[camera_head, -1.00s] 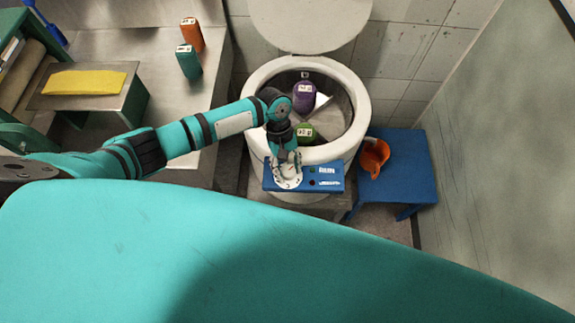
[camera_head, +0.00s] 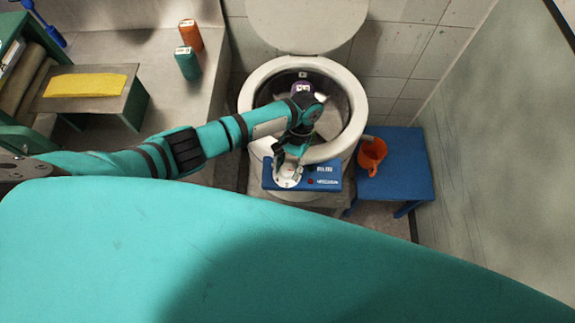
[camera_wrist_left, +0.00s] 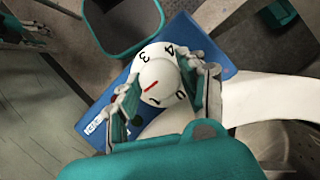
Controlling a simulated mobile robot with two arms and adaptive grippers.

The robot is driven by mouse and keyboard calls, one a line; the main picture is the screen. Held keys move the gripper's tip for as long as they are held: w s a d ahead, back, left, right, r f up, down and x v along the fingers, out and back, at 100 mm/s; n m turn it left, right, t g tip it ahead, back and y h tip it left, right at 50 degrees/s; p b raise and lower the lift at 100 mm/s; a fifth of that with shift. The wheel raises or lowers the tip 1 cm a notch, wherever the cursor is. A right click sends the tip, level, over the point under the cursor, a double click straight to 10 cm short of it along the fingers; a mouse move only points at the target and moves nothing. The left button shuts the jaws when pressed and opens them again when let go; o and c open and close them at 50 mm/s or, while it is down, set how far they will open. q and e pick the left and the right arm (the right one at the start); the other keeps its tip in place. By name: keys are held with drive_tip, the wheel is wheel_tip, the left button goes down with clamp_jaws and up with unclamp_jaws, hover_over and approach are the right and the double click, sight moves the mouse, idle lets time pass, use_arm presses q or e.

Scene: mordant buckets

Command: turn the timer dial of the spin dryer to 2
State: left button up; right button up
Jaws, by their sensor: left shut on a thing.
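The spin dryer (camera_head: 357,112) is a round white tub with its lid raised at the back. A blue control panel (camera_head: 326,182) is on its front. The white timer dial (camera_head: 287,181) is at the panel's left end. In the left wrist view the dial (camera_wrist_left: 156,75) shows black numerals, with 3 and 4 readable, and a short red line. I cannot tell which numeral is set. My left gripper (camera_head: 290,163) is shut on the dial, one finger on each side. It also shows in the left wrist view (camera_wrist_left: 163,91). My right gripper is not in view.
An orange jug (camera_head: 372,153) stands on a blue stool (camera_head: 408,170) at the right. Orange (camera_head: 190,36) and teal (camera_head: 187,64) bottles stand on the metal counter, left of the dryer.

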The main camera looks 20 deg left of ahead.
use_arm(q)
drive_tip(key=shift+d+m+t+y+p, duration=0.1)
drive_tip(key=shift+m+t+y+p, duration=0.25)
drive_tip(key=shift+m, duration=0.75)
drive_tip(key=shift+m+t+y+p, duration=0.1)
drive_tip(key=shift+m+y, duration=0.35)
drive_tip(key=shift+m, duration=0.65)
drive_tip(key=o, duration=0.9)
drive_tip(key=shift+c, duration=0.2)
drive_tip(key=shift+r, duration=0.1)
drive_tip(key=v, duration=1.2)
